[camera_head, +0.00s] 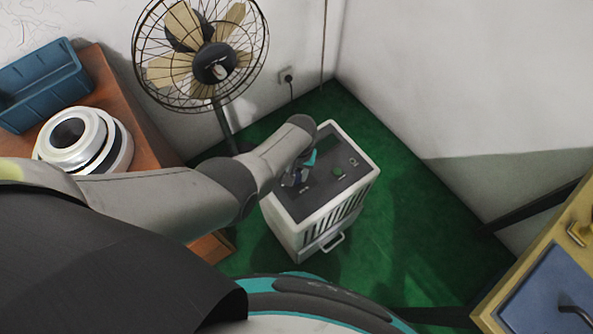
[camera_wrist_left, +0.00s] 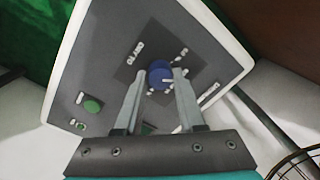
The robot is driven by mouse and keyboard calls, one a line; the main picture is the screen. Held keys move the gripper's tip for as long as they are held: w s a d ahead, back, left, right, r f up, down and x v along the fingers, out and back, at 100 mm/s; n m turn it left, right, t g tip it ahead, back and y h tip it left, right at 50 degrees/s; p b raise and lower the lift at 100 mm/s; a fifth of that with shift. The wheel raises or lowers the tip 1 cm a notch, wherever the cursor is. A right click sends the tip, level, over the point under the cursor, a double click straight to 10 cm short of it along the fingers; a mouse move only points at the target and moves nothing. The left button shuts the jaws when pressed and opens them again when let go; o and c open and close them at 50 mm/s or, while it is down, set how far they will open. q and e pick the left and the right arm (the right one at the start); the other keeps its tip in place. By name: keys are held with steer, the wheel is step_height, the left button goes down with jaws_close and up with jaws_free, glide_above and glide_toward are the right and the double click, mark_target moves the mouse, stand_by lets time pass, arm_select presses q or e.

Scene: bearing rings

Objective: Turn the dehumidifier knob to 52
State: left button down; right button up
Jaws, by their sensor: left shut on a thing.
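The dehumidifier (camera_head: 325,218) is a white box with a dark top panel and a vented front, standing on the green floor. Its top panel also fills much of the left wrist view (camera_wrist_left: 105,60). The blue knob (camera_wrist_left: 159,74) sits on a dark square with printed marks, too blurred to read. My left gripper (camera_wrist_left: 160,82) is over the panel with its two fingers on either side of the knob, shut on it. In the head view my left gripper (camera_head: 299,178) reaches down to the panel and hides the knob. My right gripper is not in view.
A green button (camera_head: 338,171) is on the panel. A fan (camera_head: 205,60) stands behind by the wall. A wooden table with a blue bin (camera_head: 45,85) and white rings (camera_head: 85,142) is at left. A yellow cabinet (camera_head: 545,262) is at right. Green floor is clear between.

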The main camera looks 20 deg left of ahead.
mark_target(299, 176)
arm_select(q)
steer(key=shift+s+m, duration=0.1)
steer(key=shift+m, duration=0.3)
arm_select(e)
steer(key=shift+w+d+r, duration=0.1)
arm_select(q)
steer(key=shift+m, duration=0.3)
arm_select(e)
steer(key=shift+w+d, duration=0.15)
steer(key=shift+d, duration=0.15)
arm_select(q)
steer(key=c, duration=0.5)
jaws_free()
step_height(299, 176, up, 15)
steer(key=p, duration=1)
steer(key=shift+d+p, duration=0.3)
steer(key=shift+p, duration=0.05)
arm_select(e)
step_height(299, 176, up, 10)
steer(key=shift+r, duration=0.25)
